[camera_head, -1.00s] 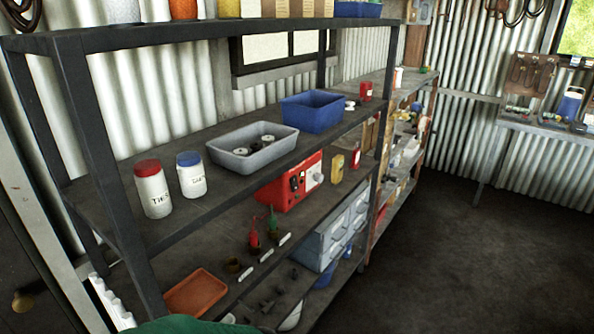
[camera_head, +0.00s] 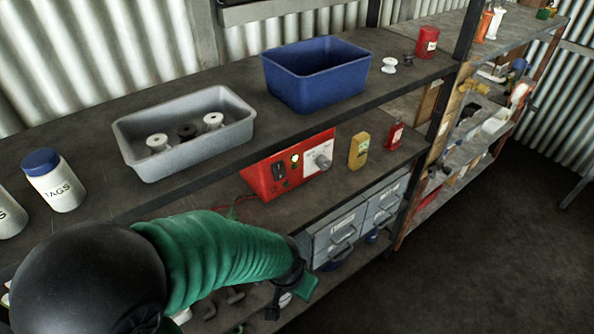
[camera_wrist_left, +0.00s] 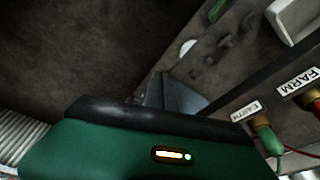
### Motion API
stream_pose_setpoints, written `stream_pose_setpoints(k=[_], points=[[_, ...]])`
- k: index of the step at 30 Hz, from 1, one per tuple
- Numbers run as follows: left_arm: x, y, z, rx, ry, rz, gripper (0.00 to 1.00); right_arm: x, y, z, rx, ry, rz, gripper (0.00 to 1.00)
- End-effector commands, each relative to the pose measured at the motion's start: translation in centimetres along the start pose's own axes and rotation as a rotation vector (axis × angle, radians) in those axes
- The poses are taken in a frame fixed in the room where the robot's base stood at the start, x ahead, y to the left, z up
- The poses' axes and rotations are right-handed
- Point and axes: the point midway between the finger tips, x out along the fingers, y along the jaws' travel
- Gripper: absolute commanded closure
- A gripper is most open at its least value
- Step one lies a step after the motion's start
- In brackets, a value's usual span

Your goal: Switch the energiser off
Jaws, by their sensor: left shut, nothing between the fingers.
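The energiser (camera_head: 289,172) is a red box on the middle shelf, right of centre in the head view. I cannot tell the switch's position. My left gripper (camera_head: 288,298) is shut and empty, below and in front of the energiser, near the lower shelf, apart from the switch. In the left wrist view a green plug (camera_wrist_left: 267,138) by an EARTH label and a red plug (camera_wrist_left: 316,109) by a FARM label show. My right gripper is out of view.
The upper shelf overhangs the energiser, with a grey tray (camera_head: 188,160) and blue bin (camera_head: 317,99) on it. A yellow box (camera_head: 358,150) and red bottle (camera_head: 394,135) stand right of the energiser. Grey drawers (camera_head: 345,228) sit below.

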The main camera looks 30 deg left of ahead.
Motion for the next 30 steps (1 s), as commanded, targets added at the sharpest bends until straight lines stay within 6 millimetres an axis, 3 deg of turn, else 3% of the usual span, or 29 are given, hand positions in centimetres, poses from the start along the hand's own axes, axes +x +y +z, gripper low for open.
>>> stream_pose_setpoints(k=[7, 10, 11, 13, 14, 15, 18, 19, 21, 24, 27, 30], points=[[0.0, 0.1, -0.1, -0.002, 0.004, 0.002, 1.00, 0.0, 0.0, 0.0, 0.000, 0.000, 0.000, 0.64], [0.2, 1.1, -2.8, -0.027, 0.073, 0.028, 1.00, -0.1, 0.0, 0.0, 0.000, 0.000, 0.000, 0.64], [0.3, 1.8, -4.5, -0.044, 0.119, 0.041, 1.00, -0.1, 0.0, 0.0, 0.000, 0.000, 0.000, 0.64], [0.4, 3.4, -10.1, -0.112, 0.273, 0.071, 1.00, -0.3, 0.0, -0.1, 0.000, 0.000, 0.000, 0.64], [0.2, 3.9, -13.2, -0.153, 0.361, 0.075, 1.00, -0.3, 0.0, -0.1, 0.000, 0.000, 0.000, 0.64], [-0.1, 4.3, -17.5, -0.225, 0.489, 0.064, 1.00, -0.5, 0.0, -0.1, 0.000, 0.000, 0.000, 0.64], [-1.6, 2.5, -25.5, -0.433, 0.784, -0.079, 1.00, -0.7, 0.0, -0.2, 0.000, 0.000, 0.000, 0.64], [-2.1, 1.5, -26.7, -0.496, 0.853, -0.149, 1.00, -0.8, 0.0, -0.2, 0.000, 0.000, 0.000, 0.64], [-3.0, -0.9, -27.2, -0.631, 0.961, -0.341, 1.00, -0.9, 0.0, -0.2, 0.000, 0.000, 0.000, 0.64], [-4.0, -3.0, -24.7, -0.766, 1.014, -0.612, 1.00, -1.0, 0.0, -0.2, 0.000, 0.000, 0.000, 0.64], [-4.7, -3.6, -21.9, -0.835, 1.005, -0.799, 1.00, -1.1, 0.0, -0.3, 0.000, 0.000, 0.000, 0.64], [-5.0, -3.8, -20.6, -0.861, 0.992, -0.879, 1.00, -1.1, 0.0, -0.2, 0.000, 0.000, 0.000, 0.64]])
